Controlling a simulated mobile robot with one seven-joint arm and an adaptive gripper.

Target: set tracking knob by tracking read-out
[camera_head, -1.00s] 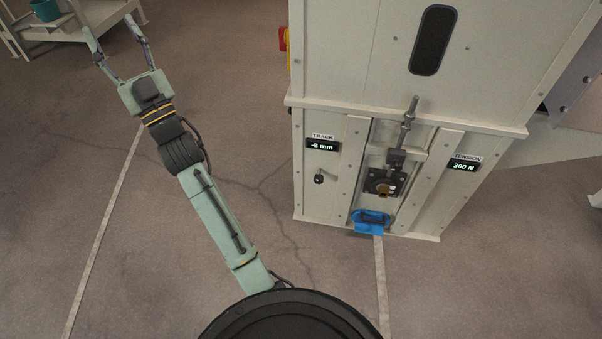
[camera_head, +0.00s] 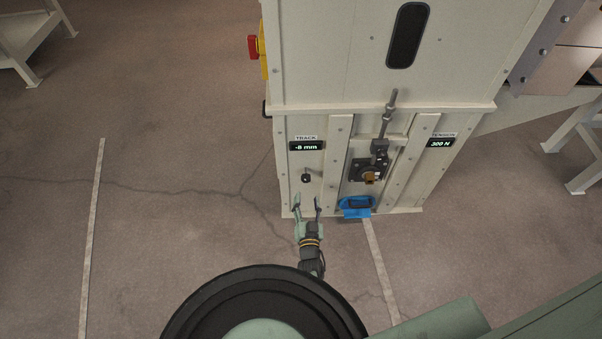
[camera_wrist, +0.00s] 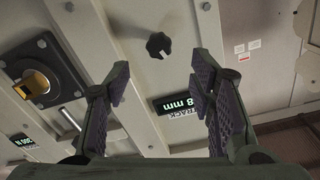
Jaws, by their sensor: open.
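The tracking knob (camera_head: 306,179) is a small black knob on the left part of the cabinet's front panel. In the wrist view the knob (camera_wrist: 158,45) shows as a dark lobed knob, beyond the fingertips. The tracking read-out (camera_head: 306,146), under a TRACK label and above the knob, shows -8 mm. In the wrist view the read-out (camera_wrist: 176,103) appears upside down between the fingers. My gripper (camera_head: 306,203) is open and empty, just below and in front of the knob, apart from it. Its two purple-padded fingers also show in the wrist view (camera_wrist: 163,85).
Right of the knob are a rod with a dark bearing block (camera_head: 367,170) and a blue part (camera_head: 356,206) at the base. A TENSION read-out (camera_head: 440,143) shows 300 N. A red knob on yellow (camera_head: 254,47) is on the cabinet's left side.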

